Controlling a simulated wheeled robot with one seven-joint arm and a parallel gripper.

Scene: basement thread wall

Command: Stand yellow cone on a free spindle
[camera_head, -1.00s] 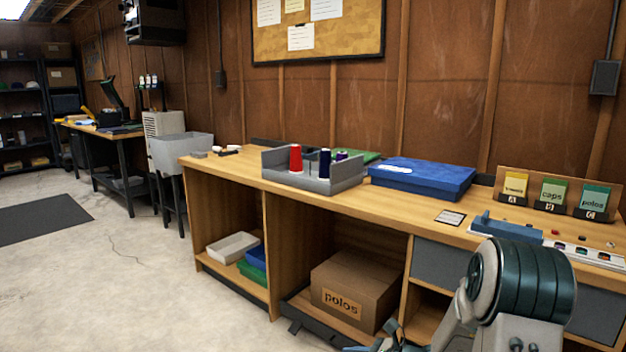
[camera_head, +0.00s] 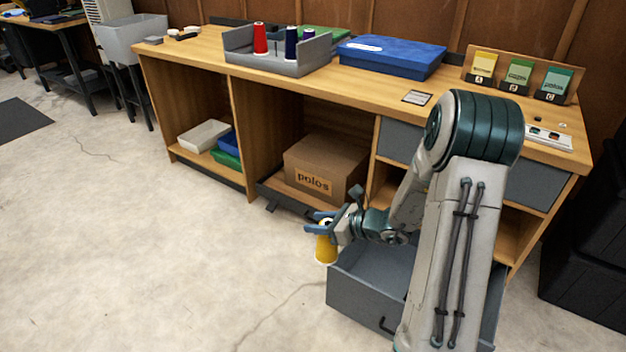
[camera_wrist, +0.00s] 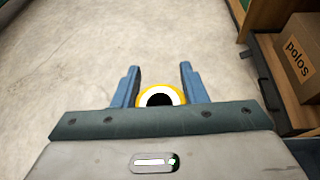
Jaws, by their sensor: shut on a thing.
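The yellow cone (camera_head: 326,245) is held in my gripper (camera_head: 322,222), low in front of the workbench and just left of an open drawer. In the wrist view, the yellow cone (camera_wrist: 161,97) shows its white and dark round end between the two blue fingers of my gripper (camera_wrist: 160,85). The grey thread rack (camera_head: 290,66) stands on the bench top with a red cone (camera_head: 260,39) and two dark blue or purple cones (camera_head: 291,41) upright in it.
A grey drawer (camera_head: 350,290) stands open below my arm. A blue box (camera_head: 392,57) lies right of the rack, with card holders (camera_head: 520,75) farther right. A polos carton (camera_head: 325,165) sits on the lower shelf.

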